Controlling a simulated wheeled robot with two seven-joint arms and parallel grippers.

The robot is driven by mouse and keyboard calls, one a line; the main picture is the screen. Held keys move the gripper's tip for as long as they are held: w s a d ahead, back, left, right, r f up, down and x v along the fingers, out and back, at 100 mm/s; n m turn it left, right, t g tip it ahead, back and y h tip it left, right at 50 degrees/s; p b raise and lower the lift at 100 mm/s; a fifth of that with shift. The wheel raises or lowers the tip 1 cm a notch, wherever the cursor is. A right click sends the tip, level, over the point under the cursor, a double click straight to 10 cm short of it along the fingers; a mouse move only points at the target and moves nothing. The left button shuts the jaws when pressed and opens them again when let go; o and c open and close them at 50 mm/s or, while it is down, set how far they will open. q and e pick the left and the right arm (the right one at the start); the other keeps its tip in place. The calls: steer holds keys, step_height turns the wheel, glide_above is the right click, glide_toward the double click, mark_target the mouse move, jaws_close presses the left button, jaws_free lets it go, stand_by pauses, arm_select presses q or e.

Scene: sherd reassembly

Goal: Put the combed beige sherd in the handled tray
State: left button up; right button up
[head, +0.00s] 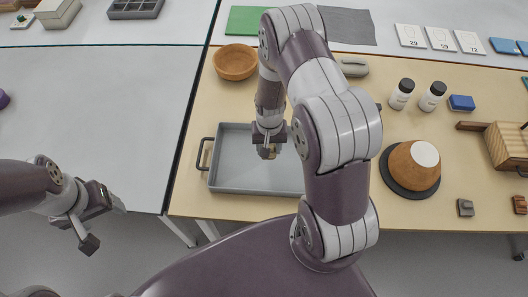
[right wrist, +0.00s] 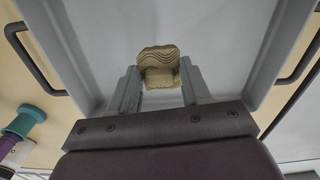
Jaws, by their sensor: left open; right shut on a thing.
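The combed beige sherd (right wrist: 160,66) has wavy grooves across its face. My right gripper (right wrist: 160,80) is shut on it, with one finger on each side. In the head view the sherd (head: 268,153) shows small below the right gripper (head: 268,142), over the grey handled tray (head: 230,176). The tray floor around it looks bare in the right wrist view (right wrist: 85,40). I cannot tell whether the sherd touches the floor. My right arm hides the tray's right end. My left gripper (head: 102,224) is open and empty, off the table at the lower left.
An orange bowl (head: 235,62) stands behind the tray. A terracotta vessel (head: 411,165) sits on a dark round pad to the right. The left table (head: 80,110) is mostly clear.

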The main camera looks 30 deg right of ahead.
steer(key=f, duration=0.2)
steer(key=a+f, duration=0.1)
steer(key=f, duration=0.2)
steer(key=shift+w+a, duration=0.1)
steer(key=shift+a, duration=0.05)
steer(key=shift+w, duration=0.1)
steer(key=shift+f, duration=0.15)
steer(key=o, duration=1.1)
steer(key=shift+c, duration=0.2)
step_height(320, 180, up, 12)
steer(key=shift+f, duration=0.2)
step_height(320, 180, up, 5)
steer(key=n, duration=0.1)
glide_above(264, 161)
steer(key=s+a, duration=0.1)
steer(key=s+a+r+n+t, duration=0.1)
steer(key=s+a+r+n, duration=0.3)
steer(key=s+r, duration=0.4)
steer(key=shift+r+t, duration=0.3)
steer(key=shift+r, duration=0.3)
